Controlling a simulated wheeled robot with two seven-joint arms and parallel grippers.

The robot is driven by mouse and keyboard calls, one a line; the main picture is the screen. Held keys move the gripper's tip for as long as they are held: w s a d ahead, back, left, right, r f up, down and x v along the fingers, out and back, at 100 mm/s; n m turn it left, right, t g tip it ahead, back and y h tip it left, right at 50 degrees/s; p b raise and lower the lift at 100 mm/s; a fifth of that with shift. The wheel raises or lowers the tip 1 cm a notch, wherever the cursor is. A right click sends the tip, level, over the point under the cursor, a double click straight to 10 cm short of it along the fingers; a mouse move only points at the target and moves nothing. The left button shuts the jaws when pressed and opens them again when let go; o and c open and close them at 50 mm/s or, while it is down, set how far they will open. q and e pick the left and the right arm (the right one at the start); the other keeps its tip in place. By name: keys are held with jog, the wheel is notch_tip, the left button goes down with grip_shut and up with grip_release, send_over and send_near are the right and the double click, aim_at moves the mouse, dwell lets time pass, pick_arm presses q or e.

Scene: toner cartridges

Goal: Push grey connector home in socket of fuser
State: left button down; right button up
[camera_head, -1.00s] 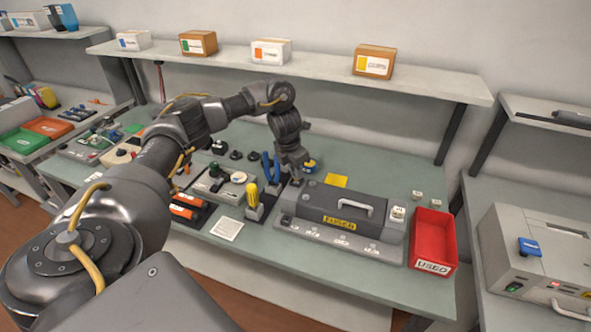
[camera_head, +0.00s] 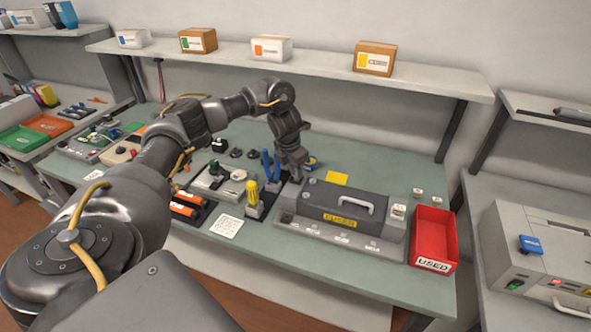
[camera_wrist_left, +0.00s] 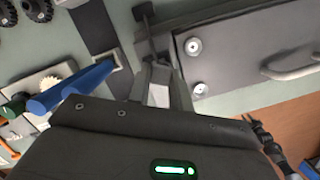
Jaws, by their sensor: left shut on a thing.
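The fuser (camera_head: 318,201) is a long dark grey unit with a light handle and a yellow label, lying on the green table. Its top, with two round screws, shows in the left wrist view (camera_wrist_left: 235,60). My left gripper (camera_head: 298,178) points down at the fuser's left end, and its fingers (camera_wrist_left: 158,82) show close beside that end in the wrist view. It is shut on a small light grey piece (camera_wrist_left: 158,96), apparently the grey connector. The socket and how far the connector sits in it are hidden by the fingers. My right gripper is not in view.
A blue-handled tool (camera_head: 267,166) and a yellow-handled screwdriver (camera_head: 252,193) stand close left of the fuser. A red bin (camera_head: 433,238) marked USED is at its right. A yellow note (camera_head: 337,178) lies behind it. A shelf (camera_head: 300,70) runs above the back.

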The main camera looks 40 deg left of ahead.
pick_arm(q)
jog(key=shift+f, duration=0.35)
jog(key=c, duration=1.2)
grip_release()
jog(key=shift+r, duration=0.1)
jog(key=p+v, duration=0.1)
jog(key=v, duration=0.9)
jog(key=shift+r, duration=0.35)
